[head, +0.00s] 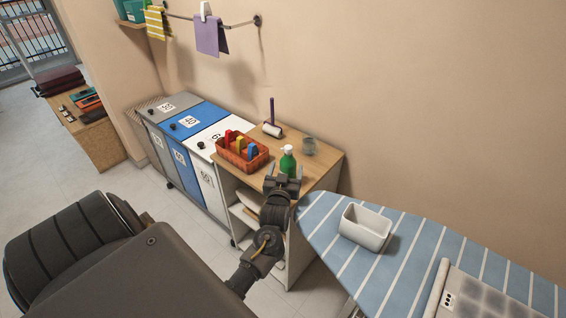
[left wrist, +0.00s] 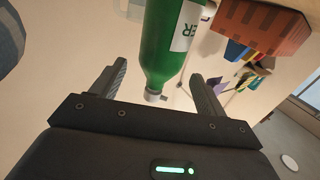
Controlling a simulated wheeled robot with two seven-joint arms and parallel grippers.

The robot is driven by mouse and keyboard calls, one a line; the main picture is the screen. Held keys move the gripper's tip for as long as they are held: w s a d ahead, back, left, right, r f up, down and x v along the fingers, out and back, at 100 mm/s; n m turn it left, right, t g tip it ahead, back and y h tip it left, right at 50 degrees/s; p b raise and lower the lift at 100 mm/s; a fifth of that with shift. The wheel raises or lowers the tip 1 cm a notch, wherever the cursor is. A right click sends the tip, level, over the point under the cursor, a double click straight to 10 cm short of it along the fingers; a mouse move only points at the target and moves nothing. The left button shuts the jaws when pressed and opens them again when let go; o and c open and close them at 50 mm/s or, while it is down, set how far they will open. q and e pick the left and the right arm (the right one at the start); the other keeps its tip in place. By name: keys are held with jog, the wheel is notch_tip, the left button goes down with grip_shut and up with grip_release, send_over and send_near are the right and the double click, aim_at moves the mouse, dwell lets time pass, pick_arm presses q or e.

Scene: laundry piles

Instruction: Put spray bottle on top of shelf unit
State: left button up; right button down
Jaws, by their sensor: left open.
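The green spray bottle (head: 288,160) with a white label stands upright on the wooden top of the shelf unit (head: 323,168). My left gripper (head: 283,178) is at the front edge of that top, just in front of the bottle. In the left wrist view the bottle (left wrist: 168,45) lies between the two open fingers of my left gripper (left wrist: 160,85), with visible gaps on both sides. The fingers do not appear to grip it. My right gripper is not in view.
An orange basket (head: 242,158) with colored items sits left of the bottle. The ironing board (head: 400,240) with a white bin (head: 365,227) is at right; sorting bins (head: 185,125) are at left.

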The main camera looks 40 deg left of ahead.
pick_arm(q)
jog(key=b+v, duration=0.1)
jog(key=v, duration=0.7)
jog(key=shift+w, duration=0.1)
